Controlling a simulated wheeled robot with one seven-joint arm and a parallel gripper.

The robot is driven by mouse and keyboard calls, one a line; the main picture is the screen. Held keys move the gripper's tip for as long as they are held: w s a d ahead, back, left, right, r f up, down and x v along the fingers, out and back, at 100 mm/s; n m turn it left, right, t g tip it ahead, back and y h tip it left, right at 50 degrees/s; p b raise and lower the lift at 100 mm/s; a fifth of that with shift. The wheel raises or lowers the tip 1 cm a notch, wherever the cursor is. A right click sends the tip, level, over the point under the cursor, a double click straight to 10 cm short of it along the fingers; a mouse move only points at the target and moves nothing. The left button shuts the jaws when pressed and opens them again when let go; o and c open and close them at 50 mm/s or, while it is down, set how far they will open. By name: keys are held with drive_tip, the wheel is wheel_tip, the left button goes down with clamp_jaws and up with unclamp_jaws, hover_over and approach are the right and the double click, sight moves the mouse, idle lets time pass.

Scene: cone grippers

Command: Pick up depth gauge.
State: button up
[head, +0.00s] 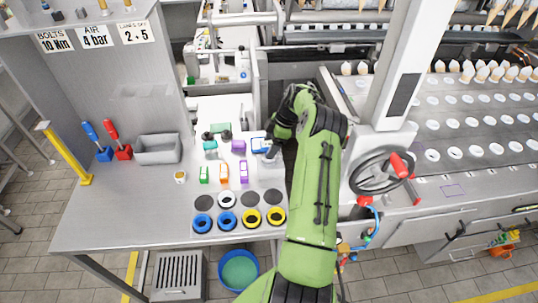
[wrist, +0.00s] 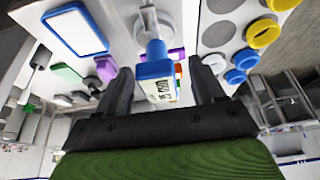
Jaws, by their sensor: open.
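The depth gauge (wrist: 156,68) appears to be the blue and white device with a small digital display in the wrist view. Its pale stem runs up the picture to a round base on the white surface. My gripper (wrist: 160,66) is open, with one dark finger on each side of the gauge. Small gaps show between the fingers and the gauge, so it is not clamped. In the head view my gripper (head: 271,152) is over the right edge of the workbench, and my green arm hides part of that area.
A blue-framed white panel (wrist: 75,31) lies beside the gauge. Blue and yellow rings (head: 250,217) sit near the bench's front edge. Small coloured blocks (head: 225,172) and a grey bin (head: 158,149) are to the left. A machine with a handwheel (head: 381,171) stands close on the right.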

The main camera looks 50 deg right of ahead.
drive_tip(key=x, duration=0.3)
drive_tip(key=shift+w, duration=0.15)
drive_tip(key=shift+r, duration=0.1)
drive_tip(key=c, duration=1.2)
